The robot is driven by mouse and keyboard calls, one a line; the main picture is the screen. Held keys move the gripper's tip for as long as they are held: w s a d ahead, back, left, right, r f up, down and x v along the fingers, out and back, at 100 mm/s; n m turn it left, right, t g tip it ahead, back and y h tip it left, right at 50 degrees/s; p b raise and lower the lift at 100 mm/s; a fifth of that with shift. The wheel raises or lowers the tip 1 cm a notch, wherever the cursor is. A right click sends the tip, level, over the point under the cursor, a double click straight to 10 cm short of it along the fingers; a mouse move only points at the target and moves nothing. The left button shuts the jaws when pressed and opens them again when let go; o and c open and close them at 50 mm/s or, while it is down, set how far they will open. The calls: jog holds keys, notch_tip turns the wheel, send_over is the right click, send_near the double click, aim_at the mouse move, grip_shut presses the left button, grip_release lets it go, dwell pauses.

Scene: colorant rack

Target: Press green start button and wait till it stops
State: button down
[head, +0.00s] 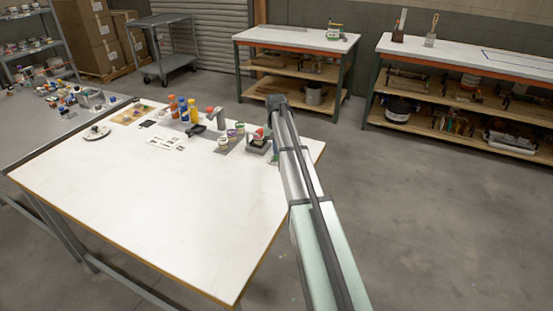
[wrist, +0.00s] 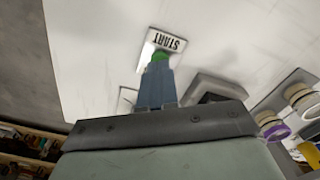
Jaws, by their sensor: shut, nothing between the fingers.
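In the wrist view the green start button (wrist: 160,57) sits beside a white label reading START (wrist: 167,41). My gripper (wrist: 158,68) is shut and empty, its blue-grey fingers pointing at the button. The fingertips overlap the button's near edge in the picture; I cannot tell whether they touch or press it. A grey device (wrist: 213,86) stands just right of the fingers. In the head view my arm reaches the far right corner of the white table (head: 170,215), next to a small grey device (head: 257,148). The button is hidden there.
Small tubs, one with a purple rim (wrist: 277,131), stand right of the device. Colored bottles (head: 193,110) and a dark scanner-like object (head: 195,130) stand along the table's back. The front of the table is clear.

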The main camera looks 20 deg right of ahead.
jog(key=shift+f, duration=0.5)
jog(key=shift+f, duration=0.3)
jog(key=shift+r, duration=0.8)
dwell(0.6)
jog(key=shift+r, duration=2.05)
